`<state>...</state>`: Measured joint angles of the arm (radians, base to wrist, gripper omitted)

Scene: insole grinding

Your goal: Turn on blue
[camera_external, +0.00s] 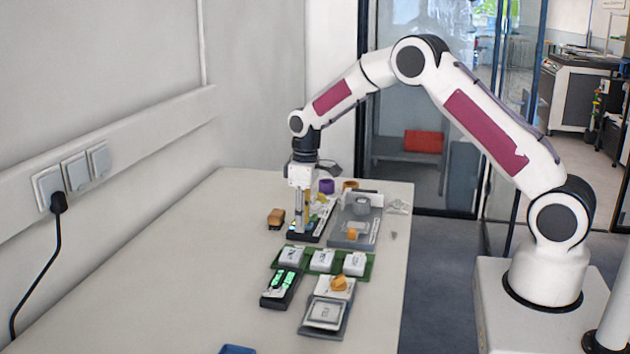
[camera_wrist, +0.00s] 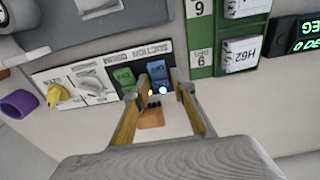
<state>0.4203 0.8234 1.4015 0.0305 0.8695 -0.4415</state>
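A black switch panel labelled "SUCTION" (camera_wrist: 133,58) lies below my gripper in the wrist view. On it, a blue rocker switch (camera_wrist: 157,71) sits beside a green one (camera_wrist: 123,77). Small lit spots, one bluish (camera_wrist: 163,91) and one yellowish, show at the panel's edge by the blue switch. My gripper (camera_wrist: 156,88) is open, with its two fingers apart on either side of the blue switch's end; I cannot tell whether they touch the panel. In the external view my gripper (camera_external: 302,229) points straight down over the panel (camera_external: 318,236), partly covering it.
An orange-brown block (camera_external: 276,217) lies left of the panel. A green tray (camera_external: 325,273) with white boxes, a black device with a green display (camera_external: 281,286) and a grey scale (camera_external: 323,315) stand nearer. A grey machine (camera_external: 362,212) is right. The table's left side is clear.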

